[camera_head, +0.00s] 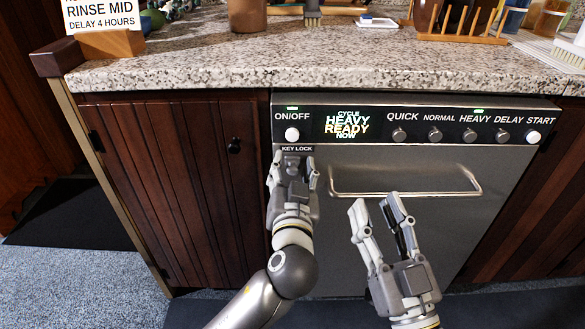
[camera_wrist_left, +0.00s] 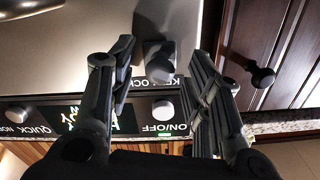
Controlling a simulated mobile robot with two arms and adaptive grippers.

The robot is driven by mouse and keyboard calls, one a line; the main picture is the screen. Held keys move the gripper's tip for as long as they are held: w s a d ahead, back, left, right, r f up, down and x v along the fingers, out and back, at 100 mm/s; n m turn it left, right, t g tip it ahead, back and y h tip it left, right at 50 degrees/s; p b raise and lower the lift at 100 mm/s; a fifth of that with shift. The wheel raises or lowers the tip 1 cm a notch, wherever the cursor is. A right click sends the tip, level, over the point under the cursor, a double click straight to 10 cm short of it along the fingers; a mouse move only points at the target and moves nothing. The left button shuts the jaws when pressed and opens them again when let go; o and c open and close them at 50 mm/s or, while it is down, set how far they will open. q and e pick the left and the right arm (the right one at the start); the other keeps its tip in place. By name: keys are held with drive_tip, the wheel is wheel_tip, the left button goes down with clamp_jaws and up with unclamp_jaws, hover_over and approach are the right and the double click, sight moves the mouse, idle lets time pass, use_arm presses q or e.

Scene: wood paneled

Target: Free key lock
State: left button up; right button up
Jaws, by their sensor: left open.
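The dishwasher (camera_head: 420,168) has a steel front and a dark control panel (camera_head: 375,124). The "KEY LOCK" label (camera_head: 297,149) sits below the ON/OFF button (camera_head: 292,134) at the panel's left end. My left gripper (camera_head: 294,163) is open just under that label, its fingers on either side of the lock. In the left wrist view, upside down, the grey key lock (camera_wrist_left: 158,62) stands between the spread fingers, with gaps on both sides. In the head view the lock is largely covered by the gripper. My right gripper (camera_head: 374,208) is open and empty below the handle.
A metal bar handle (camera_head: 405,194) crosses the dishwasher front. A wooden cabinet door (camera_head: 165,180) with a dark knob (camera_head: 234,146) is at the left. The granite counter (camera_head: 300,68) overhangs above, carrying a sign (camera_head: 100,18), a brush and a dish rack. The display reads "HEAVY READY NOW".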

use_arm(q)
drive_tip(key=s, duration=1.1)
drive_tip(key=shift+s, duration=0.35)
